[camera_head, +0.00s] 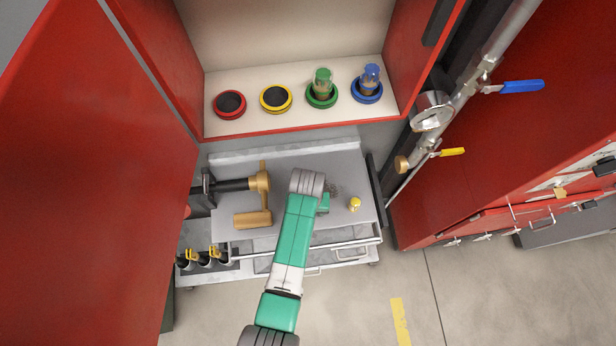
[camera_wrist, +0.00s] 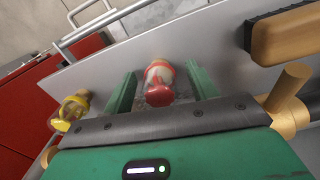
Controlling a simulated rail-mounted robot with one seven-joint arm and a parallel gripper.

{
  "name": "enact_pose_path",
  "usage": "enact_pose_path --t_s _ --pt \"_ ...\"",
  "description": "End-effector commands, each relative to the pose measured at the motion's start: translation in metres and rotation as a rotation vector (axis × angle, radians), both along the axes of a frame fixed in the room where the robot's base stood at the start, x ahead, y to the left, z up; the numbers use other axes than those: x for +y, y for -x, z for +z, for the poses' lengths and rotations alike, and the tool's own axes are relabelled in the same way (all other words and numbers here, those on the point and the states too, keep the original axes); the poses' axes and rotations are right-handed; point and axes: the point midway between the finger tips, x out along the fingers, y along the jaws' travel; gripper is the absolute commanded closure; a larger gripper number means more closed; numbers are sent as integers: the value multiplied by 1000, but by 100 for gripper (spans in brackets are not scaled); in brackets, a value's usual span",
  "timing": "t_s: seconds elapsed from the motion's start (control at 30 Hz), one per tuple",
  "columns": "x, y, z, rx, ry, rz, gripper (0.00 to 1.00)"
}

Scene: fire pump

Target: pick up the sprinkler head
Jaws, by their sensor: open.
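In the head view my gripper (camera_head: 323,203) is over the grey cart top, and my arm hides the red-capped head. A second, yellow-capped sprinkler head (camera_head: 355,204) stands on the cart to the right; it shows at the left in the wrist view (camera_wrist: 70,110).
The cabinet shelf above has empty red (camera_head: 229,104) and yellow (camera_head: 276,98) rings. A green head (camera_head: 322,80) and a blue head (camera_head: 370,76) stand in matching rings. Pipes (camera_head: 480,75) rise at right.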

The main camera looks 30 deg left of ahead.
Motion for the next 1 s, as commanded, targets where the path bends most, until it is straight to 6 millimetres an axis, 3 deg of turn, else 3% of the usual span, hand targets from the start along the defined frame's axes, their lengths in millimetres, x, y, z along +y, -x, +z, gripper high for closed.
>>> enact_pose_path --t_s 0.27,0.5,0.53,0.83,1.0 --pt "0 0 -6 -1 0 0 42" --pt "0 0 -6 -1 0 0 89" --pt "0 0 -6 -1 0 0 92" --pt "0 0 -3 -1 0 0 92" --pt "0 0 13 -3 0 0 92"
